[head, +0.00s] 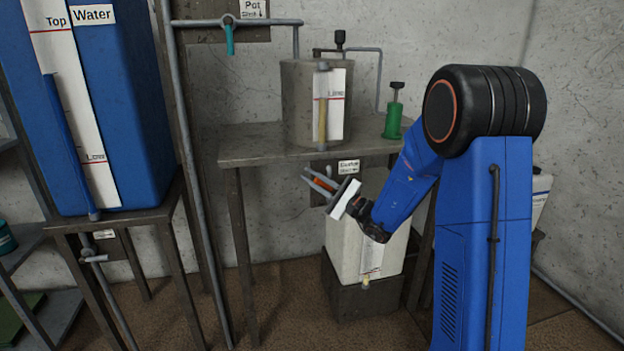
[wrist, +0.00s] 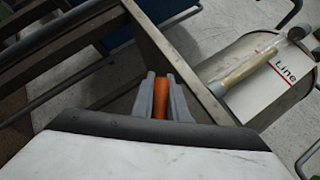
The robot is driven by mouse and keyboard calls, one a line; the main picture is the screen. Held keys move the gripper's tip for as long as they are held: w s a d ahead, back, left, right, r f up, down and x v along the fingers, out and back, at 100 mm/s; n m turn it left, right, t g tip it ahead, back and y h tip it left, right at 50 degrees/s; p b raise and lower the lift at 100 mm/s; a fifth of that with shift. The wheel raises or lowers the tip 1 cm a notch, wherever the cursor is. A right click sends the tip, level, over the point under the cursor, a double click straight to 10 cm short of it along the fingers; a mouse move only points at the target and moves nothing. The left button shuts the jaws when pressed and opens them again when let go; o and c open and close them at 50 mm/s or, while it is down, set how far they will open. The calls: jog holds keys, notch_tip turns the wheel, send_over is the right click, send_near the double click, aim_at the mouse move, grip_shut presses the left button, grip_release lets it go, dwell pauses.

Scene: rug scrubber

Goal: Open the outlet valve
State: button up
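The outlet valve shows as an orange handle (head: 323,184) below the worktable, beside a small white label (head: 348,167) whose print is partly blurred. The handle also shows in the wrist view (wrist: 159,101). My gripper (head: 308,174) reaches up and left to it, with one grey finger on each side. In the wrist view my gripper (wrist: 161,80) has the orange handle filling the gap between its fingers, so it looks shut on it. The valve body and its pipe are mostly hidden behind the gripper.
A grey pot (head: 302,85) with a level gauge and a green hand pump (head: 394,112) stand on the worktable (head: 250,140). A white container (head: 345,250) sits beneath. A blue water tank (head: 135,120) and a vertical pipe (head: 190,180) are on the left. A teal valve handle (head: 229,38) hangs above.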

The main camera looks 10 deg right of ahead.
jog(key=o, duration=0.4)
